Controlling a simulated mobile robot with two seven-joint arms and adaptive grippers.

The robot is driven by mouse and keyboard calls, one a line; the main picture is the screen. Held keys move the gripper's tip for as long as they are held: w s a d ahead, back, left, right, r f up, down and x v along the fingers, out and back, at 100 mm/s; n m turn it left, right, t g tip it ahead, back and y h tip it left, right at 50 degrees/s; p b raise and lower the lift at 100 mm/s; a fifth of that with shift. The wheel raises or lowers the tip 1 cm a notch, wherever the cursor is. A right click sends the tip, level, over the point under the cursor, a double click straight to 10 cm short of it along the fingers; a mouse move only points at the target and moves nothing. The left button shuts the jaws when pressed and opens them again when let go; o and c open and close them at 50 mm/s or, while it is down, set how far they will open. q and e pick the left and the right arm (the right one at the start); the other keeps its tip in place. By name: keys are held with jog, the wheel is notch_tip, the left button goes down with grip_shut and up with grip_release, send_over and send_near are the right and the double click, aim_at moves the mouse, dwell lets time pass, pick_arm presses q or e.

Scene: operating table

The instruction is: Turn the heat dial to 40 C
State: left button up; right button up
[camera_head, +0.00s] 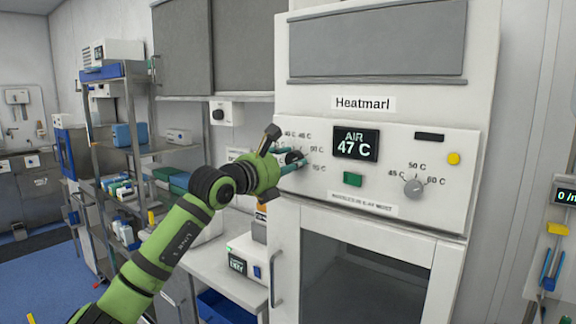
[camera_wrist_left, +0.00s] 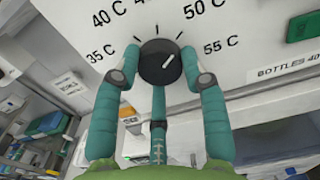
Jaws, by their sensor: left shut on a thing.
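The black heat dial (camera_wrist_left: 160,62) is on the white front panel of the cabinet marked Heatmarl (camera_head: 470,150). In the left wrist view its scale shows 35 C, 40 C, 50 C and 55 C, with a label between partly hidden. The dial's white pointer line slants to the upper right, roughly toward the 50 C side. My left gripper (camera_wrist_left: 160,80) is shut on the dial, one finger on each side and a third below. In the head view the gripper (camera_head: 289,158) covers much of the dial. The display (camera_head: 357,144) reads AIR 47 C.
A second, grey knob (camera_head: 413,187) with its own scale sits at the panel's right. A green button (camera_head: 352,179) and a yellow button (camera_head: 454,158) are nearby. The glass door (camera_head: 360,270) is below. A shelf rack (camera_head: 135,110) stands at the left.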

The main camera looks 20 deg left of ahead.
pick_arm(q)
jog(key=n+b, duration=0.1)
jog(key=f+n+b, duration=0.1)
jog(key=shift+d+n+b, duration=0.15)
jog(key=shift+n+b, duration=0.2)
jog(key=shift+n, duration=0.05)
jog(key=n+b, duration=0.4)
jog(key=n, duration=0.8)
jog(key=shift+r, duration=0.15)
jog(key=shift+n, duration=0.3)
